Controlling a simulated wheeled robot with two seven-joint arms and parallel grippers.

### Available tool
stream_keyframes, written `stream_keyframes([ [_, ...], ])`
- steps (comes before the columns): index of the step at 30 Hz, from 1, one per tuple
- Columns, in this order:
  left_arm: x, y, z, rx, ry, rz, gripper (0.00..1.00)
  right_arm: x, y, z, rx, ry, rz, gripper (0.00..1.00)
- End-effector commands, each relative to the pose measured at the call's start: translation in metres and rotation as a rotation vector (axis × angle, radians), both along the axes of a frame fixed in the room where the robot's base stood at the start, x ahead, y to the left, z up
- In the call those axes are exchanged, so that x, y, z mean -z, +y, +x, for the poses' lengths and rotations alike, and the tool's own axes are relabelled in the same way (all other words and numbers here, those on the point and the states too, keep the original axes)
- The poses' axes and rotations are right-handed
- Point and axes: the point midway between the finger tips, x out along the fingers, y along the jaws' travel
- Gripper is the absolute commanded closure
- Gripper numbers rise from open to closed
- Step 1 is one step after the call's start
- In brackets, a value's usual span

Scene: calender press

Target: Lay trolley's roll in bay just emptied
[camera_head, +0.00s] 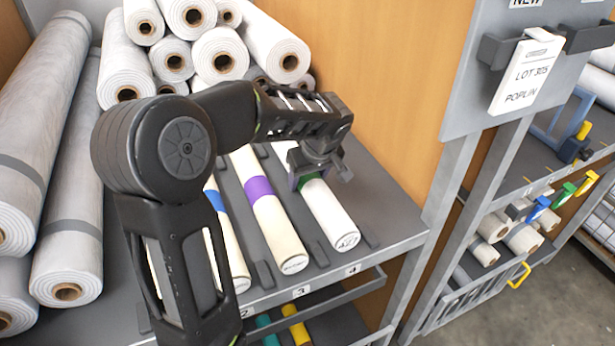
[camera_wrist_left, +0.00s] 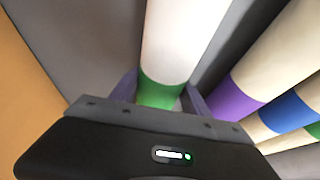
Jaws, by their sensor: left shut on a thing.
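A white roll with a green band (camera_head: 328,212) lies along bay 4 at the right end of the grey shelf (camera_head: 385,222), between low dividers. Its near end carries a dark printed mark. My left gripper (camera_head: 308,178) is above it with its fingers shut around the green band. In the left wrist view the roll (camera_wrist_left: 180,40) runs between the two fingers (camera_wrist_left: 160,95). I cannot tell whether the roll bears fully on the shelf. The roll's far part is hidden behind my arm in the head view. My right gripper is not in view.
A cream roll with a purple band (camera_head: 268,215) lies in bay 3, and a blue-banded roll (camera_head: 228,245) left of it. A wooden panel (camera_head: 390,110) stands at the right. A lower shelf holds teal and yellow rolls (camera_head: 296,325).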

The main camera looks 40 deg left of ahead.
Motion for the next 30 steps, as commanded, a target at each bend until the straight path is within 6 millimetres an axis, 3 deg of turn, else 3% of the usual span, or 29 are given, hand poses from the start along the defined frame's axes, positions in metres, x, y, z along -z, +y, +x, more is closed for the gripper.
stream_keyframes([
  [6, 0.003, 0.0, 0.001, 0.001, -0.003, 0.001, 1.0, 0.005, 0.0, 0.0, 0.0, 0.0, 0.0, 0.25],
  [7, 0.002, 0.0, 0.0, 0.0, -0.001, 0.0, 0.43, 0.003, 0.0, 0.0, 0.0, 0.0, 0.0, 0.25],
  [12, 0.002, 0.0, 0.0, 0.0, 0.0, 0.0, 0.29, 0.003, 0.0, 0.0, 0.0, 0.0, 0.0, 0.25],
  [15, 0.002, 0.0, 0.0, 0.001, 0.0, 0.0, 0.24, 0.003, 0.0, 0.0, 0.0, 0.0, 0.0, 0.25],
  [26, -0.003, -0.001, 0.0, 0.0, -0.001, 0.0, 0.24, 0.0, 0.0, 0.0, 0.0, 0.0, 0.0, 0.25],
  [30, -0.019, -0.007, -0.002, 0.002, -0.005, 0.001, 0.24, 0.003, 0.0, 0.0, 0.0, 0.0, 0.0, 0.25],
])
